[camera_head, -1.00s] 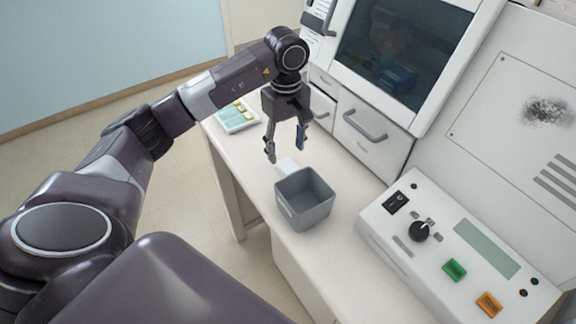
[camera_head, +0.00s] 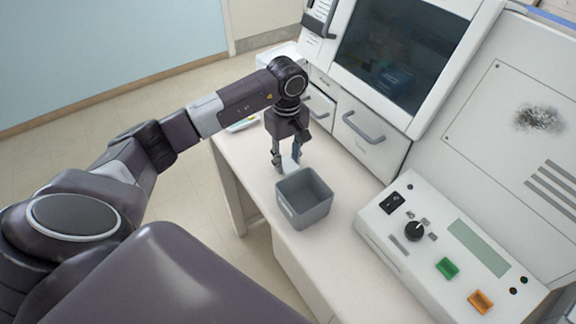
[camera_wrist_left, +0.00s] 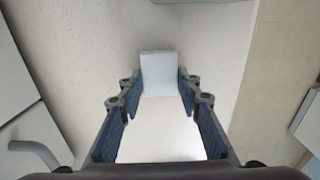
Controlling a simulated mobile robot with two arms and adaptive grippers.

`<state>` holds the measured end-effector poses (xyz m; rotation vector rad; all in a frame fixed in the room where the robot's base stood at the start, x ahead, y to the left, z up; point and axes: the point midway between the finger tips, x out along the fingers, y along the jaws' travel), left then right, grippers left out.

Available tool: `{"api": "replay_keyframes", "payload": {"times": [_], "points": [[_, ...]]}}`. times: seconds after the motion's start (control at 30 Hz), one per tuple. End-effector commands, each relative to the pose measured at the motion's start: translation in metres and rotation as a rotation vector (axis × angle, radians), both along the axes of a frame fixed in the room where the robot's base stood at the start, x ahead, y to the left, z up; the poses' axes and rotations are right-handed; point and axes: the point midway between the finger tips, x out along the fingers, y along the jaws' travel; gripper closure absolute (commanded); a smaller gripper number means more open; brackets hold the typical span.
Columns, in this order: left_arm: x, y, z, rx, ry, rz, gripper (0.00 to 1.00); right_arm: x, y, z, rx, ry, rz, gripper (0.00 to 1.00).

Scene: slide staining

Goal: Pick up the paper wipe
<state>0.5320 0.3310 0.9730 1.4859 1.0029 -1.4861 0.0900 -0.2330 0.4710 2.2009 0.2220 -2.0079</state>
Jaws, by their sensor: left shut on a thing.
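The paper wipe (camera_head: 290,164) is a small white piece at the counter, just behind the grey open box. In the left wrist view the paper wipe (camera_wrist_left: 160,72) lies between the two fingers, with its far end sticking out past the tips. My left gripper (camera_head: 286,166) points down and is shut on the wipe, low over the counter. Its fingers (camera_wrist_left: 157,88) show on both sides of the wipe in the wrist view. Whether the wipe still touches the counter, I cannot tell. My right gripper is not in view.
The grey open box (camera_head: 305,213) stands empty, right in front of the gripper. A control panel (camera_head: 440,250) with a knob and buttons is at right. A glass-fronted cabinet (camera_head: 400,50) stands behind. A slide tray (camera_head: 240,125) is partly hidden by my arm.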

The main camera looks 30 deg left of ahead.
Motion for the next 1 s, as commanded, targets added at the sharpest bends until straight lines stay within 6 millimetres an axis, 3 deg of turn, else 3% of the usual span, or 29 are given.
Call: {"api": "replay_keyframes", "payload": {"times": [0.37, 0.57, 0.73, 0.93, 1.0], "points": [[0.001, 0.000, 0.002, 0.001, -0.001, 0.000, 0.76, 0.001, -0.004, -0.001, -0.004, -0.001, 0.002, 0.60], [0.002, 0.001, 0.019, 0.000, -0.004, 0.000, 0.76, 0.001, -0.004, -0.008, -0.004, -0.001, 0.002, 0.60], [0.003, 0.000, 0.055, 0.000, -0.010, -0.001, 0.76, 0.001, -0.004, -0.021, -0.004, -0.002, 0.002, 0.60], [0.002, 0.000, 0.118, 0.001, -0.010, 0.001, 0.76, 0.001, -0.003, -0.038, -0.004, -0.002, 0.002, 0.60], [0.002, 0.001, 0.138, 0.002, -0.007, 0.001, 0.76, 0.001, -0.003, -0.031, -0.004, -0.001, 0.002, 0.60]]}}
